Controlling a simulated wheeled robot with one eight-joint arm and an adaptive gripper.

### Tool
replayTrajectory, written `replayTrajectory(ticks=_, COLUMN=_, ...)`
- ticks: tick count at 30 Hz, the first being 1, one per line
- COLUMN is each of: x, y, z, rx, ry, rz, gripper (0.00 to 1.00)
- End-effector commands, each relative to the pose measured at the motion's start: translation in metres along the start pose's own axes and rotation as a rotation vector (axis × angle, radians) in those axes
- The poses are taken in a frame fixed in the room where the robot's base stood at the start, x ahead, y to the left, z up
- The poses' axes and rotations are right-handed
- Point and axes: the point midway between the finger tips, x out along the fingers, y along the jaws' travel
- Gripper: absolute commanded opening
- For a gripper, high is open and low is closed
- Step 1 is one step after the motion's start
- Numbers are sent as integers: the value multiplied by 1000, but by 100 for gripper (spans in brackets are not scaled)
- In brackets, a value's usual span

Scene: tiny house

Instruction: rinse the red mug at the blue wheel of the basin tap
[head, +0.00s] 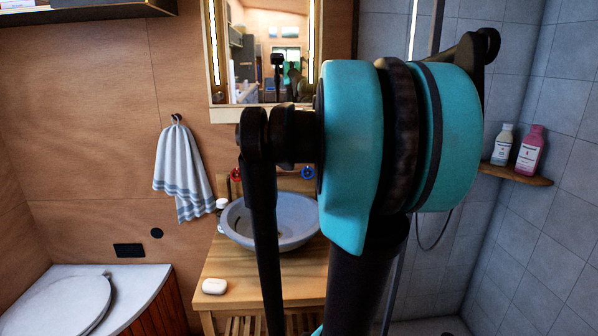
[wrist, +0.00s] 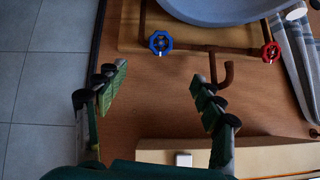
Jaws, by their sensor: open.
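The blue wheel (head: 308,172) of the tap is at the right behind the basin in the head view, close beside my arm. In the wrist view the blue wheel (wrist: 160,43) lies beyond and between my fingertips, apart from them. The red wheel (head: 236,174) is at the left, and also shows at the right in the wrist view (wrist: 271,52). The brown spout (wrist: 226,74) curves just right of my right finger. The grey-blue basin (head: 238,225) is partly hidden by my arm. My gripper (wrist: 158,73) is open and empty. I see no red mug.
The basin stands on a wooden counter (head: 228,262) with a white soap (head: 214,286). A striped towel (head: 180,172) hangs left. A mirror (head: 262,50) is above. A corner shelf (head: 515,174) with two bottles is right. A toilet (head: 75,300) is lower left.

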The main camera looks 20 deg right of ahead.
Motion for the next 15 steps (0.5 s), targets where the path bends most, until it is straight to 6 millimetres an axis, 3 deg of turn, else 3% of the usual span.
replayTrajectory(ticks=5, x=17, y=0, z=-2, rx=0, ry=2, rz=0, gripper=68)
replayTrajectory(ticks=15, x=80, y=0, z=-1, rx=-1, ry=1, rz=0, gripper=68)
